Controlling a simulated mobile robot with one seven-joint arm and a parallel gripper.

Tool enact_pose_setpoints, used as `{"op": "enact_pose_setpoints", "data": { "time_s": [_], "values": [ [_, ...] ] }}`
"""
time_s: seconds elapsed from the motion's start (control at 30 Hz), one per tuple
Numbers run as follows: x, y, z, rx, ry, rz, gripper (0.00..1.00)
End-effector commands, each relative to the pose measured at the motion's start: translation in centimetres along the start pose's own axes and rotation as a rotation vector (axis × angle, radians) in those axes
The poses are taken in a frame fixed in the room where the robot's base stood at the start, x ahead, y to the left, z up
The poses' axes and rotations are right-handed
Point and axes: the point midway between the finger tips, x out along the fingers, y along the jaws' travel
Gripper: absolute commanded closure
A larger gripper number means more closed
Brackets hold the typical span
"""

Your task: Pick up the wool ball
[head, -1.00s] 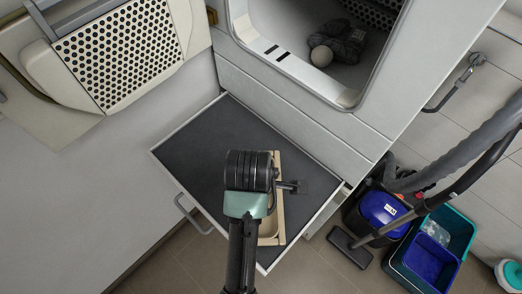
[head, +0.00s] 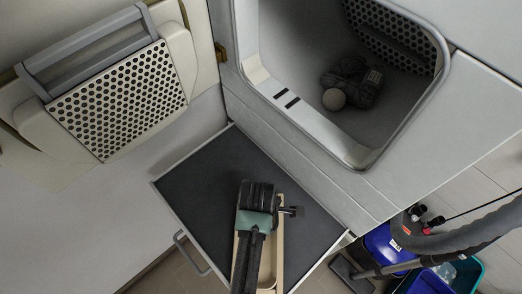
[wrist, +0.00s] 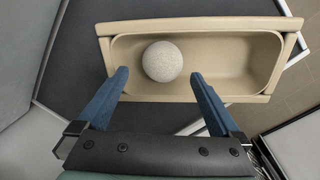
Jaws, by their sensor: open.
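A pale grey, speckled wool ball (wrist: 162,61) lies in a shallow beige tray (wrist: 230,93), left of the tray's middle in the wrist view. My gripper (wrist: 160,76) is open, with its two blue fingers spread and their tips at the ball's lower left and lower right. No contact with the ball shows. In the head view my arm stands over the tray (head: 280,240) and hides the ball there.
The tray rests on a dark pull-out shelf (head: 205,180) with a pale rim and a handle (head: 187,255). The dryer opening (head: 358,153) is above and to the right. A perforated door (head: 120,98) hangs open at left. A vacuum cleaner (head: 388,243) stands on the floor at right.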

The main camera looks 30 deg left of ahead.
Motion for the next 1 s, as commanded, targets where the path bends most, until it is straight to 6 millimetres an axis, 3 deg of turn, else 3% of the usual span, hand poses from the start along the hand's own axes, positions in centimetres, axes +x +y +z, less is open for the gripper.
{"op": "enact_pose_setpoints", "data": {
  "time_s": [0.4, 0.73, 1.0],
  "values": [
    [4.5, -0.4, 0.2, 0.0, 0.0, -0.002, 0.0],
    [5.0, -0.4, 0.2, 0.001, 0.0, 0.0, 0.0],
    [4.9, -0.4, 0.2, 0.001, 0.0, 0.0, 0.49]
  ]
}}
